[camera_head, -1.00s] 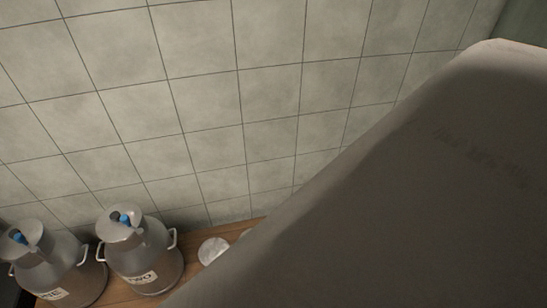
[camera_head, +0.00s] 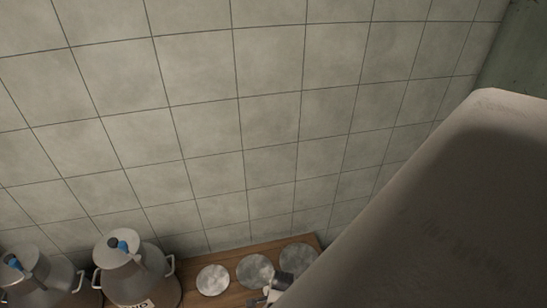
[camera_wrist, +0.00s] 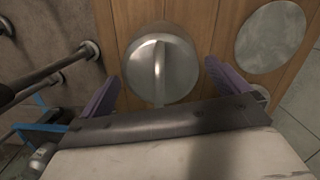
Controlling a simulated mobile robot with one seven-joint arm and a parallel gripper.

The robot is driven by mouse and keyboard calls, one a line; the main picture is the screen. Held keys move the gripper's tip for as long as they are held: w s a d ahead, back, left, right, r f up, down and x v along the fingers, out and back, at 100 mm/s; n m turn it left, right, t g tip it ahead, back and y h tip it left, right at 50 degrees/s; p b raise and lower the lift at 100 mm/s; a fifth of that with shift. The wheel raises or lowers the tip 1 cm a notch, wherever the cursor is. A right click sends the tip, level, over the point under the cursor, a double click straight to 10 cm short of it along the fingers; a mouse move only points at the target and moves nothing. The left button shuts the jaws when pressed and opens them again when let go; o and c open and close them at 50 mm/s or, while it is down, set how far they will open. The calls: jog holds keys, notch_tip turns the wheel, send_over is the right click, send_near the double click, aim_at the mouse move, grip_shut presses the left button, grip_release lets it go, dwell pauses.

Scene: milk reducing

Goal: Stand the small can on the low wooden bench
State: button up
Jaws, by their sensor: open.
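In the wrist view, a round, shiny metal lid or can top with a raised handle (camera_wrist: 161,68), which may be the small can, shows over the low wooden bench (camera_wrist: 198,28). My gripper (camera_wrist: 161,72) is open, with its purple fingers on either side of this metal top. I cannot tell whether they touch it. The can's sides and base are hidden. In the head view, the bench (camera_head: 236,300) runs along the wall. A small grey metal piece (camera_head: 283,281) shows there beside my pale arm; I cannot tell what it is.
Two large milk cans stand at the left in the head view, one at the edge (camera_head: 38,275) and one beside it (camera_head: 133,272). Grey discs (camera_head: 213,280) (camera_head: 254,271) (camera_head: 298,256) lie on the bench. The wrist view shows one disc (camera_wrist: 270,37) and dark bars (camera_wrist: 45,75) at left.

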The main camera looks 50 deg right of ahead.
jog(key=r, duration=0.6)
jog(key=d+r, duration=0.1)
jog(key=r, duration=0.3)
jog(key=shift+s, duration=0.2)
